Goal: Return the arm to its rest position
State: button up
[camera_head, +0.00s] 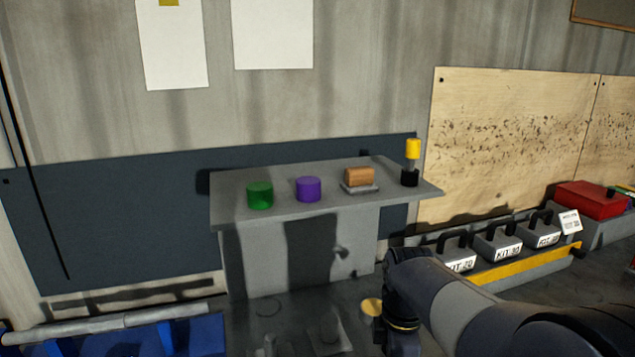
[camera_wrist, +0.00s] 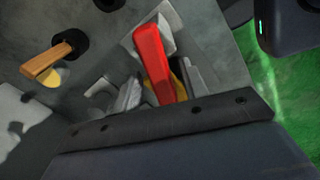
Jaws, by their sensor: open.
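My arm (camera_head: 470,310) reaches in from the lower right corner of the head view. It bends at a dark joint and drops down out of the picture in front of the grey table. In the wrist view, a red bar-shaped piece (camera_wrist: 158,62) lies among grey parts, above a dark bolted edge (camera_wrist: 165,121). An orange-brown handle (camera_wrist: 47,60) with a dark round hub is at the upper left.
The grey table (camera_head: 235,214) carries a green cylinder (camera_head: 260,196), a purple cylinder (camera_head: 308,189), a brown block (camera_head: 359,177) and a yellow-handled tool (camera_head: 413,150). Grey cases (camera_head: 498,241) and a red box (camera_head: 592,200) stand right. Blue equipment (camera_head: 205,338) is at lower left.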

jog(key=shift+w+d+f+m+b, duration=0.1)
jog(key=shift+w+m+b, duration=0.15)
jog(key=shift+m, duration=0.75)
jog(key=shift+w+f+m+b, duration=0.1)
jog(key=shift+m+b, duration=0.25)
jog(key=shift+m, duration=0.65)
jog(key=shift+r, duration=0.1)
